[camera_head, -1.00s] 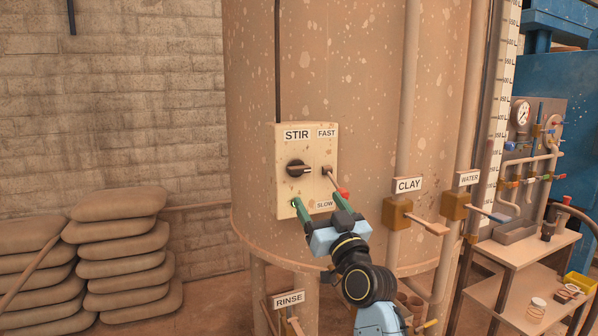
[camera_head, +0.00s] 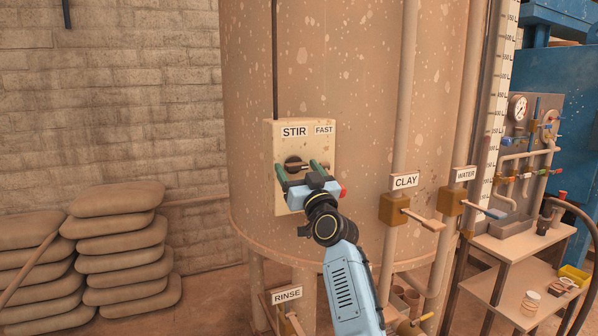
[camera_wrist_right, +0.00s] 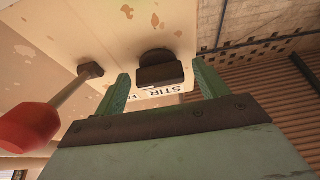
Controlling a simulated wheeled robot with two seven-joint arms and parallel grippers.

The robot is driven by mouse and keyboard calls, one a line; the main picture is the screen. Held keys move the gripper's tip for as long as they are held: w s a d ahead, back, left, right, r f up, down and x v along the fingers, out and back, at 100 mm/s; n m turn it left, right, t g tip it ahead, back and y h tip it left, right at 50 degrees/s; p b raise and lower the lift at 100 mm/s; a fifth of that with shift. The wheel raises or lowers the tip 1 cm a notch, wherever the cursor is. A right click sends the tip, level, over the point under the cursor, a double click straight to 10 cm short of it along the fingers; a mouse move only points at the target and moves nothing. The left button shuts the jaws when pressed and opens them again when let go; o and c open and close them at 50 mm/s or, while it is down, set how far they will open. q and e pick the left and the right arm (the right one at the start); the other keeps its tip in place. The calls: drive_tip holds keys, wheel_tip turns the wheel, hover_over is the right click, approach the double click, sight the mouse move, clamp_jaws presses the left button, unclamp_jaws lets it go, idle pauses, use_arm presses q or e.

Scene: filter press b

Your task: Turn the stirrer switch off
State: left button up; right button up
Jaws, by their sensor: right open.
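The stirrer switch is a black rotary knob (camera_head: 292,163) on the cream STIR panel (camera_head: 286,200), which is fixed to the big tank. My right gripper (camera_head: 299,168) is in front of the knob, its green fingers spread and pointing at the panel. In the right wrist view the knob (camera_wrist_right: 160,70) shows between the two open fingertips (camera_wrist_right: 158,88), and I cannot tell whether they touch it. The red-tipped speed lever (camera_head: 343,191) is just right of the gripper, and large at the left of the wrist view (camera_wrist_right: 28,127). My left gripper is not in view.
The CLAY valve lever (camera_head: 424,221) and WATER valve lever (camera_head: 482,210) stick out at the right. The RINSE label (camera_head: 287,295) is low under the tank (camera_head: 350,75). Stacked sacks (camera_head: 120,230) lie at the left. A shelf (camera_head: 515,243) stands at far right.

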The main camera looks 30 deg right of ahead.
drive_tip(key=c, duration=1)
